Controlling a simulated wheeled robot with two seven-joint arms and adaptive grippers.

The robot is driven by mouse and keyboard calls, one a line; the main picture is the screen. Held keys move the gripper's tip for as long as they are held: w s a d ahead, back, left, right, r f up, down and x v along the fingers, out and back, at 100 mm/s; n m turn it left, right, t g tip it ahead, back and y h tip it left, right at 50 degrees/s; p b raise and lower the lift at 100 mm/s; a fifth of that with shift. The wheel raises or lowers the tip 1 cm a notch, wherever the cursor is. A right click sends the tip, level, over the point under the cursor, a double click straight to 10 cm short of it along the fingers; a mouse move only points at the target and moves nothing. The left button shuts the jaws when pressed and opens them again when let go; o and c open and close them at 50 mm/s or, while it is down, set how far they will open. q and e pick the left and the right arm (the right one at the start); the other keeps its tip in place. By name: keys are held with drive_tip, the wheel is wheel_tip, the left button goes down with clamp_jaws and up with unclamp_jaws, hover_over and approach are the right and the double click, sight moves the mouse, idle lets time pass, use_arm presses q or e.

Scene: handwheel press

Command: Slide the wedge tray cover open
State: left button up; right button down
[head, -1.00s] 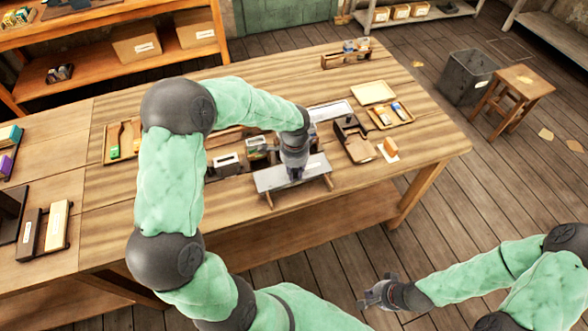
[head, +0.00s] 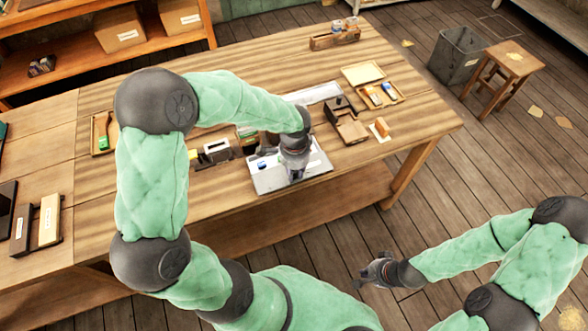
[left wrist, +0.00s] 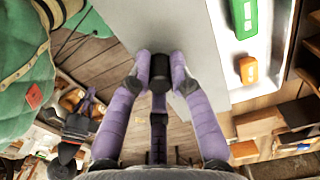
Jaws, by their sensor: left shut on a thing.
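The wedge tray cover (head: 268,184) is a flat grey plate at the table's front edge. My left gripper (head: 295,175) is above it in the head view. In the left wrist view, my left gripper (left wrist: 160,75) is shut on the cover's dark knob (left wrist: 160,66), and the grey cover (left wrist: 170,25) lies beyond it. The tray (left wrist: 222,10) is partly uncovered beside the plate. A green piece (left wrist: 243,17) and an orange piece (left wrist: 248,70) show in its pale interior. My right gripper (head: 370,271) is open and empty, low in front of the table.
A grey holder (head: 217,151) stands left of the tray. A brown wooden box (head: 348,127) and an orange block (head: 381,127) are to its right. A small tray of coloured pieces (head: 382,97) lies behind them. The table's right front is clear.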

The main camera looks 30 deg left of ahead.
use_arm(q)
drive_tip(key=o, duration=1.5)
wheel_tip(320, 180, up, 8)
drive_tip(key=p, duration=0.6)
drive_tip(key=shift+r+p, duration=0.1)
drive_tip(key=shift+p, duration=0.2)
